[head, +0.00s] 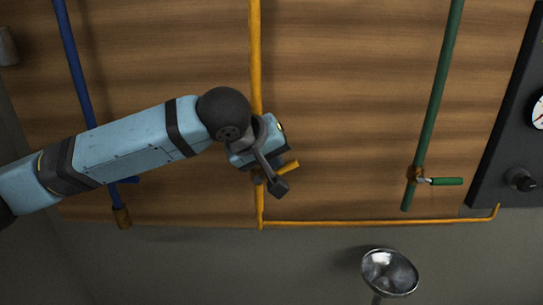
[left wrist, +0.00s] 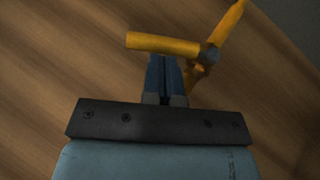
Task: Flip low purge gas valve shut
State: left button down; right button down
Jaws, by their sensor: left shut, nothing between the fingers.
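A yellow valve handle (head: 288,167) sits on the yellow pipe (head: 256,60) and points to the right and slightly up, across the pipe. In the left wrist view the handle (left wrist: 162,43) lies just beyond the fingertips, with its pivot (left wrist: 209,55) to the right. My left gripper (head: 279,188) is shut and empty beside this handle. I cannot tell whether it touches the handle. The gripper hides part of the valve body in the head view. The fingers (left wrist: 165,72) are together in the left wrist view. My right gripper is not in view.
A blue pipe (head: 75,60) with a blue handle is partly behind my left arm. A green pipe (head: 440,80) with a green handle (head: 446,181) is at the right. A dark gauge panel (head: 500,150) stands far right. A shiny metal bowl-shaped thing (head: 390,272) is below.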

aim_at(286, 169)
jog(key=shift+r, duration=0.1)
